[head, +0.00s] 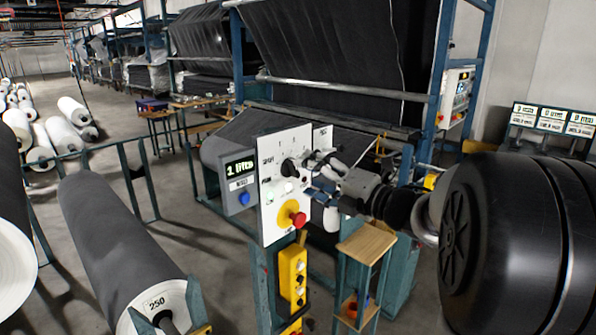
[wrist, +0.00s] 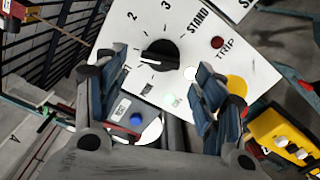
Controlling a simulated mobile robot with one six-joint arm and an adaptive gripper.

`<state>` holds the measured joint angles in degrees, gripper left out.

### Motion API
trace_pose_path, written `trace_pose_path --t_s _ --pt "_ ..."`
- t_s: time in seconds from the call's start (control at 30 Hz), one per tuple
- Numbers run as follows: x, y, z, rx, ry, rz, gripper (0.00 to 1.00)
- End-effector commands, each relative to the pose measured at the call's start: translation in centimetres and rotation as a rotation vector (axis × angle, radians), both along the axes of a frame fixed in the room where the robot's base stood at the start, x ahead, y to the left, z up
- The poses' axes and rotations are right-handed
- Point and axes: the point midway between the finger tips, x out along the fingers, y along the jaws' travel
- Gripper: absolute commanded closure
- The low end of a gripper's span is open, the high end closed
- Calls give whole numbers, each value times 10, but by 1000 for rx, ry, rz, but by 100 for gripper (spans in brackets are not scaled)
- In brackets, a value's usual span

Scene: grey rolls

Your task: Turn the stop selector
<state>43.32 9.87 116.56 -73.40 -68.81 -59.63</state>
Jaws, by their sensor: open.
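The stop selector is a black rotary knob (wrist: 163,54) on a white panel (wrist: 215,28) marked with numbers, STAND and TRIP. A pale line on the knob points toward the left in the wrist view. In the head view the knob (head: 289,168) sits on the upper part of the upright panel (head: 270,225). My gripper (head: 322,170) is just right of the knob there. In the wrist view my gripper (wrist: 157,72) is open, with one finger on each side below the knob. No contact with the knob shows; the exact gap is unclear.
A red mushroom button (head: 297,218) on yellow sits low on the panel. A grey display box (head: 240,181) with a blue button adjoins its left edge. A yellow push-button box (head: 292,276) hangs below. A small wooden-topped stand (head: 367,240) is below my arm.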

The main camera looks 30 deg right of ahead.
Motion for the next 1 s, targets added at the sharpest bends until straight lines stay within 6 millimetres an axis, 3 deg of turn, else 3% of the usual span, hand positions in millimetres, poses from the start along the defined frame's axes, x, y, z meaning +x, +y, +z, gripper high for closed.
trace_pose_path --t_s 0.23,0.63,1.0 --pt "34 13 0 1 0 1 37" --pt "41 15 0 1 0 -1 37" --pt "41 15 0 1 0 -1 61"
